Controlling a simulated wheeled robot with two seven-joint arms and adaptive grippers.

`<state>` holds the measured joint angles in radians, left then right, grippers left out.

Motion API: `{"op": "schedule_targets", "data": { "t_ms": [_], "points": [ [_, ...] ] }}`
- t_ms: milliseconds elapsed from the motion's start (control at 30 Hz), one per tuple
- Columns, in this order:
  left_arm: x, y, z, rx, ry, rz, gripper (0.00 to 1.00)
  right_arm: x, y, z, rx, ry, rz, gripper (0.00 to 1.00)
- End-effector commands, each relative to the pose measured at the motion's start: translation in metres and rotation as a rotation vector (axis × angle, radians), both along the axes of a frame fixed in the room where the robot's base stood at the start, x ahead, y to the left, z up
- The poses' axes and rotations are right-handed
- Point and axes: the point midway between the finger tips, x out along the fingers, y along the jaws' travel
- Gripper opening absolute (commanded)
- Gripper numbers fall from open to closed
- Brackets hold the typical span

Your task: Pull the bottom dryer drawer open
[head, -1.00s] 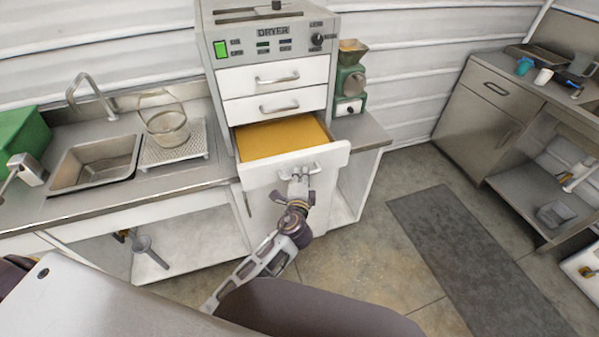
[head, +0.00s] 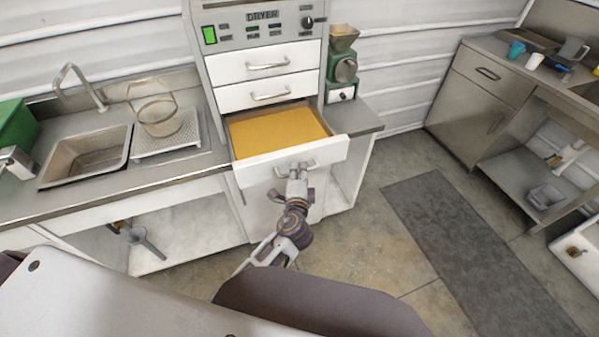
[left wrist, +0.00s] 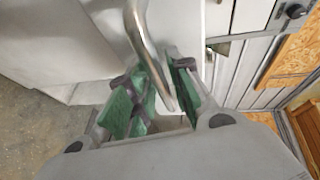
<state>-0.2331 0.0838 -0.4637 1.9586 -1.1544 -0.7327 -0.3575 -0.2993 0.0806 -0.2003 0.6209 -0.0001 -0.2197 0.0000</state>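The bottom dryer drawer (head: 290,163) has a white front and stands out from the dryer (head: 262,60). Its inside shows a flat yellow-orange surface (head: 275,130). The two drawers above it are closed. My left gripper (head: 298,175) is at the bottom drawer's metal bar handle (head: 312,162). In the left wrist view the curved handle (left wrist: 143,35) runs down between the green-padded fingers of my left gripper (left wrist: 165,95), which look closed around it. The fingers partly hide the handle's lower end. My right gripper is not in view.
A counter with a sink (head: 88,155) and a wire basket (head: 160,115) is on the left. A green grinder (head: 343,65) stands right of the dryer. A grey mat (head: 465,240) lies on the clear floor. A steel cabinet (head: 475,105) stands at the right.

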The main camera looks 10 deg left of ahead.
Motion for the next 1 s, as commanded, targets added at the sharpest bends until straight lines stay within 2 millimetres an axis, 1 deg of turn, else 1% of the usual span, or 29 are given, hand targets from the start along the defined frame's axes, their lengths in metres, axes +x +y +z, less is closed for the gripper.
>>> {"op": "schedule_targets", "data": {
  "t_ms": [267,467,667,1000],
  "points": [
    [-0.001,0.000,0.000,0.000,-0.001,0.000,0.21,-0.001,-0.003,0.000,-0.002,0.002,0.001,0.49],
    [-0.008,-0.002,0.002,0.000,0.000,-0.001,0.21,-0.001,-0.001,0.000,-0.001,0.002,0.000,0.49],
    [-0.023,-0.005,0.004,0.000,0.001,-0.001,0.21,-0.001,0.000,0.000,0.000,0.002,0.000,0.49],
    [-0.056,-0.011,0.010,0.000,0.001,-0.001,0.21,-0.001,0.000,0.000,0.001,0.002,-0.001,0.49]
  ]
}}
